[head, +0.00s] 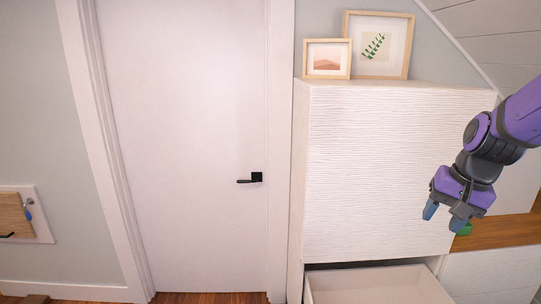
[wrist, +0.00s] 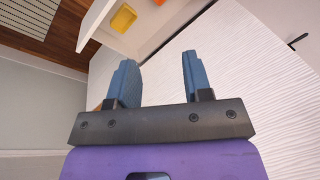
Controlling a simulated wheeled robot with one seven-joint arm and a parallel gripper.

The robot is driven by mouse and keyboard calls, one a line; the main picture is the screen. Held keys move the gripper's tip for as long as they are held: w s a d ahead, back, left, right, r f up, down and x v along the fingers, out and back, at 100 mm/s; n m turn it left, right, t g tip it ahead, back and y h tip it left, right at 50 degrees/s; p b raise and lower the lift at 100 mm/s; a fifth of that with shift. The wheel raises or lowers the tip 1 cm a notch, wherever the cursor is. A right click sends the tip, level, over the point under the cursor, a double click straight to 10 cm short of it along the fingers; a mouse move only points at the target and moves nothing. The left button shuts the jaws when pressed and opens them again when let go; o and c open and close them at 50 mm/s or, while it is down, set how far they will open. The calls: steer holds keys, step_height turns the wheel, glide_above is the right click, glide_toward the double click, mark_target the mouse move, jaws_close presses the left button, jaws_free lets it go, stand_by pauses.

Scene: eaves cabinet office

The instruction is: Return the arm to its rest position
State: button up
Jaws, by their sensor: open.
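My gripper (head: 445,214) is at the right of the head view, in front of the white ribbed cabinet (head: 385,165). Its two blue fingers are apart and nothing is between them, as the wrist view (wrist: 158,82) also shows. My purple arm reaches in from the right edge. Below the cabinet front, a white drawer (head: 375,285) stands pulled out. In the wrist view, a yellow thing (wrist: 123,18) lies inside a white open compartment. An orange thing at the top edge there is mostly cut off.
A white door (head: 185,130) with a black handle (head: 250,178) is left of the cabinet. Two framed pictures stand on the cabinet top (head: 420,90). A small wooden panel is at far left.

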steer(key=s+a+r+n+t, duration=0.1)
steer(key=s+a+r+n, duration=0.1)
steer(key=s+r, duration=0.3)
steer(key=s+a+r+n+t+h, duration=0.1)
steer(key=s+r, duration=0.4)
steer(key=s, duration=0.5)
steer(key=a+n, duration=0.1)
steer(key=n, duration=0.1)
steer(key=shift+s+n+t, duration=0.3)
steer(key=shift+n+t, duration=0.1)
